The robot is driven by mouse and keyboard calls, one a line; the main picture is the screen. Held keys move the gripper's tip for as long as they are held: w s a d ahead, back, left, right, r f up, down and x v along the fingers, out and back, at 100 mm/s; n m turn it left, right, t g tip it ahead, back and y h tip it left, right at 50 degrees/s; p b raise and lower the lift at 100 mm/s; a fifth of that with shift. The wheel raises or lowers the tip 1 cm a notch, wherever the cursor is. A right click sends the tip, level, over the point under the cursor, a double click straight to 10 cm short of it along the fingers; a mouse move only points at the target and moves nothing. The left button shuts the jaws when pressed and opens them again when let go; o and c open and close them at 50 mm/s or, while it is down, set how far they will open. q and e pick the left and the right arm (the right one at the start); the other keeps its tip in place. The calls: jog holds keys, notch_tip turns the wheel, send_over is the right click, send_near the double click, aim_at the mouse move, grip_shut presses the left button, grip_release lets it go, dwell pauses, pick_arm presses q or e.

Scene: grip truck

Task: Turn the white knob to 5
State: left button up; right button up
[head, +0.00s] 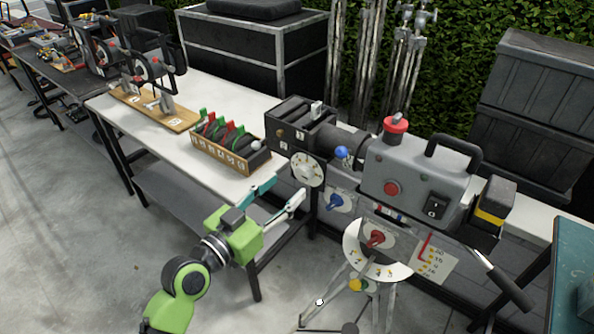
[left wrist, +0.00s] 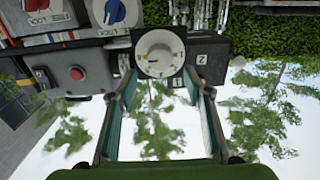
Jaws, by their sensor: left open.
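The white knob (head: 307,169) is a round dial with dark marks around its edge, on a dark square plate at the front of the film camera rig. It also shows in the left wrist view (left wrist: 159,54), just beyond the fingertips and roughly centred between them. The marks are too small to read surely. My left gripper (head: 284,191) is open and empty, with its fingers pointing at the knob from the lower left. In the left wrist view the two teal-padded fingers (left wrist: 160,80) stand apart, with a gap before the dial. My right gripper is not in view.
A grey camera body (head: 405,178) with a red button is right of the knob. Blue knobs (head: 338,202) and a red knob (head: 376,238) sit nearby. A wooden rack (head: 230,160) stands on the white table (head: 215,90). The floor at left is clear.

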aim_at(300, 174)
pick_arm(q)
jog(key=p+x, duration=0.1)
jog(key=x, duration=0.4)
jog(key=shift+w+d, duration=0.25)
jog(key=shift+w, duration=0.1)
jog(key=c, duration=1.1)
